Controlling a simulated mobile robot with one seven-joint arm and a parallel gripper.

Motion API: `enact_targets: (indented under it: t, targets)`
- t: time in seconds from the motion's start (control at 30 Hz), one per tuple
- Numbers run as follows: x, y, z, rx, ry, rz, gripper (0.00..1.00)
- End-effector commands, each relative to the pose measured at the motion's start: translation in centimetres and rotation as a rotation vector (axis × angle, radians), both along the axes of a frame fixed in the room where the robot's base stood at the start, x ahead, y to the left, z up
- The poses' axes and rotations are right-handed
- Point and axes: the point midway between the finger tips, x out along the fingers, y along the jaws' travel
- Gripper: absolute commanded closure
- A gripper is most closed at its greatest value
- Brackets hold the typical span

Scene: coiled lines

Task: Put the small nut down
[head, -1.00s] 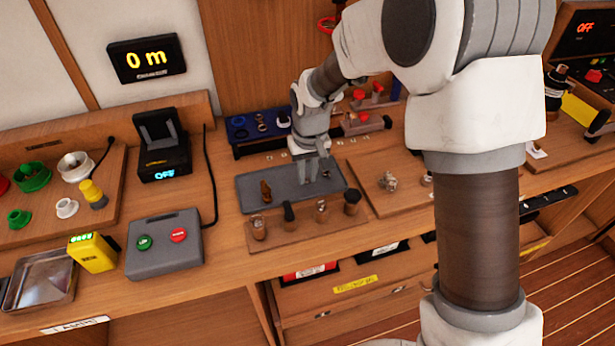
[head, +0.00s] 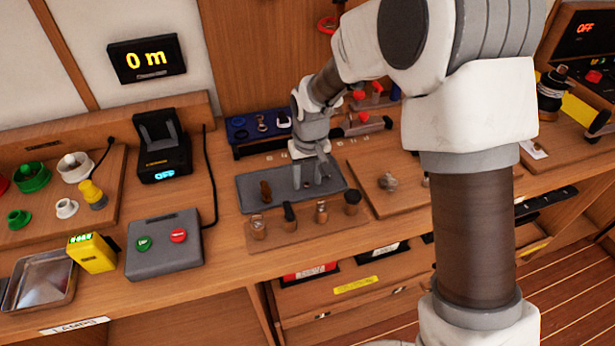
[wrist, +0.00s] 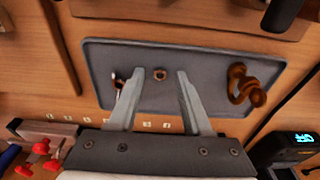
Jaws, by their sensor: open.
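The small nut (wrist: 159,74) is a little ring with a brassy edge, lying on the grey tray (wrist: 215,60) in the wrist view. My gripper (wrist: 157,80) is open above the tray, its two fingers apart on either side of the nut with a visible gap to each. In the head view my gripper (head: 309,184) points down at the right half of the tray (head: 249,201); the nut cannot be made out there.
A brown rusty shackle (wrist: 243,90) lies on the tray right of the fingers in the wrist view. A small metal piece (wrist: 117,85) lies close to the left finger. A wooden rack (head: 290,235) with several knobbed tools borders the tray's front. A blue holder (head: 240,130) stands behind.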

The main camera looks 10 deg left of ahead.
Motion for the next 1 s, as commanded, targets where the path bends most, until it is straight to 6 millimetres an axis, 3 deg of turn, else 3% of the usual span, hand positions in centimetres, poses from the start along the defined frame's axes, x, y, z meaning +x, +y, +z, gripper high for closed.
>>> enact_targets:
  t: [0.5, 0.63, 1.0]
  targets:
    - [-1.0, -0.5, 10.0, 0.002, -0.004, -0.001, 0.51]
    - [-1.2, -0.6, 11.5, 0.001, -0.003, 0.000, 0.51]
    - [-1.5, -1.4, 12.9, 0.003, -0.012, -0.010, 0.51]
